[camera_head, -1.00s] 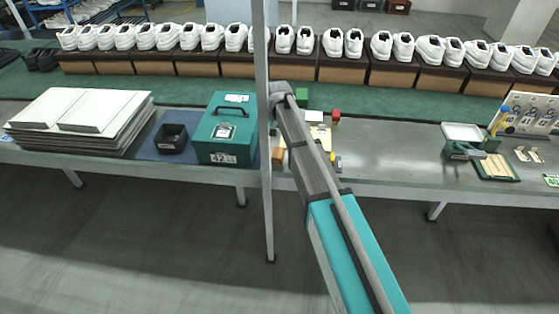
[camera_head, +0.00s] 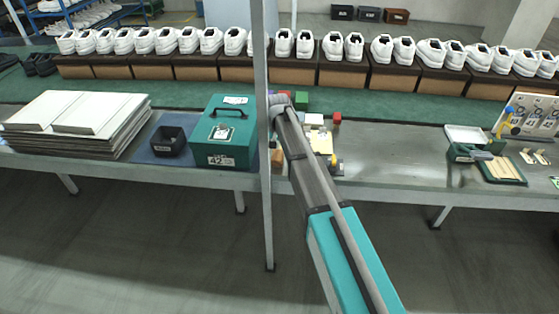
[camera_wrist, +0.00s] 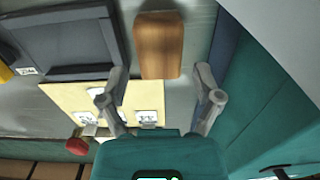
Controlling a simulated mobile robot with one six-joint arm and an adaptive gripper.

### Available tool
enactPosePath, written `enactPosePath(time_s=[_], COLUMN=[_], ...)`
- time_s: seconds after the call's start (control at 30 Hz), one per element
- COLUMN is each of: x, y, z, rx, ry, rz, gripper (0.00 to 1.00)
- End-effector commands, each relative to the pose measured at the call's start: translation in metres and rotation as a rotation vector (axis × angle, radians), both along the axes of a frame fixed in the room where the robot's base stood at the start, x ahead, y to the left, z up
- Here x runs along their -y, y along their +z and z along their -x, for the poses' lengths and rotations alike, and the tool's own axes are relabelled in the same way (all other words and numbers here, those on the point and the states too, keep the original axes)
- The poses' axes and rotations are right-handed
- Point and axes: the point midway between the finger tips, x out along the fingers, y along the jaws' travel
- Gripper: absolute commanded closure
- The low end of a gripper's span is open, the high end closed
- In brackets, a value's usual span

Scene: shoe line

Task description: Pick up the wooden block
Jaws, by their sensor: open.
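The wooden block (camera_wrist: 158,45) is a brown, upright-looking piece at the top middle of the wrist view. In the head view the wooden block (camera_head: 277,157) shows as a small orange-brown patch between the post and my arm, near the table's front edge. My gripper (camera_wrist: 160,84) is open, with one finger to each side of the picture and the block just beyond the fingertips, between their lines. Nothing is held. I cannot tell whether a finger touches the block. In the head view my gripper is hidden behind my arm.
A green box (camera_head: 226,135) marked 42 stands close left of the block; its side fills the right of the wrist view. A pale yellow board (camera_wrist: 68,97), a dark tray (camera_wrist: 65,45) and a red piece (camera_wrist: 78,146) lie left there. A grey post (camera_head: 263,200) stands in front.

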Motion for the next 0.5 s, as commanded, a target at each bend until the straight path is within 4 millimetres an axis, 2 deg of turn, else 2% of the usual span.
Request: enactPosePath(time_s=[0.27, 0.5], x=[0.0, 0.0], y=[-0.004, -0.019], z=[0.0, 0.001], rx=[0.0, 0.0], ry=[0.0, 0.001], rz=[0.0, 0.0], gripper=[0.17, 0.17])
